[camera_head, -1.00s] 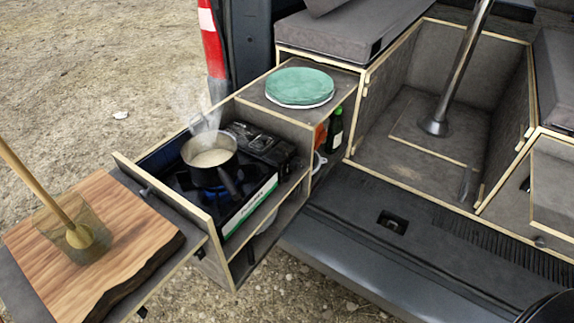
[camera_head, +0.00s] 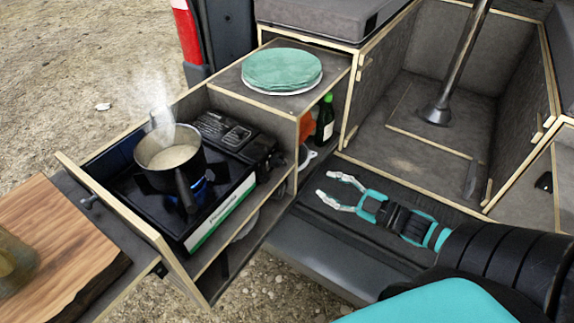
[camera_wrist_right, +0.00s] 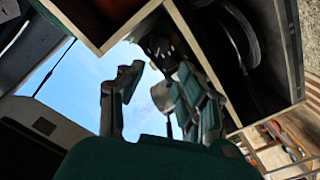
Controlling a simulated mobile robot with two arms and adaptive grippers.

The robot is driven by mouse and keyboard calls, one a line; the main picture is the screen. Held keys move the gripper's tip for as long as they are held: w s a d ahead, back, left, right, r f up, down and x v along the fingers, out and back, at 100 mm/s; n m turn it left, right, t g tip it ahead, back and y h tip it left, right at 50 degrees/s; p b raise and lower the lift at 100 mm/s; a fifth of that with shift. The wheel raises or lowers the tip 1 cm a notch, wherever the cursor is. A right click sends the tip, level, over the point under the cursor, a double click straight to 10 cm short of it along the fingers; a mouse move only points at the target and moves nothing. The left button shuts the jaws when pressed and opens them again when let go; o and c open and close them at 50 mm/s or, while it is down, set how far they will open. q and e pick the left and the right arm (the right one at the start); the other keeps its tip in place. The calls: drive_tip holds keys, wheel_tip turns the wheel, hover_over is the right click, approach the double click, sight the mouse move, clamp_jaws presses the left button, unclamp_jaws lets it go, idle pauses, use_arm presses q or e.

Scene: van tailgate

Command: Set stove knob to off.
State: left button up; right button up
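A black portable gas stove (camera_head: 222,197) sits in the pulled-out drawer, with a blue flame (camera_head: 200,188) under a steaming pot (camera_head: 169,155). Its dark control end (camera_head: 232,135) is on the right of the pot. A dark rounded part there (camera_head: 262,147) may be the knob; its setting is too small to read. My right gripper (camera_head: 326,184) is open and empty, to the right of the stove and apart from it, its fingers pointing left. The right wrist view shows its two fingers spread (camera_wrist_right: 145,86), with nothing between them. My left gripper is out of view.
A cabinet with green plates (camera_head: 282,70) on top stands behind the stove's right end. A green bottle (camera_head: 325,118) is in its side opening. The drawer's wooden edge (camera_head: 240,225) runs along the stove's front. A wooden board (camera_head: 60,245) lies at the left.

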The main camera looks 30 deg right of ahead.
sight(285, 164)
drive_tip(key=x, duration=1.2)
drive_tip(key=shift+w, duration=0.35)
drive_tip(key=shift+f, duration=0.1)
clamp_jaws()
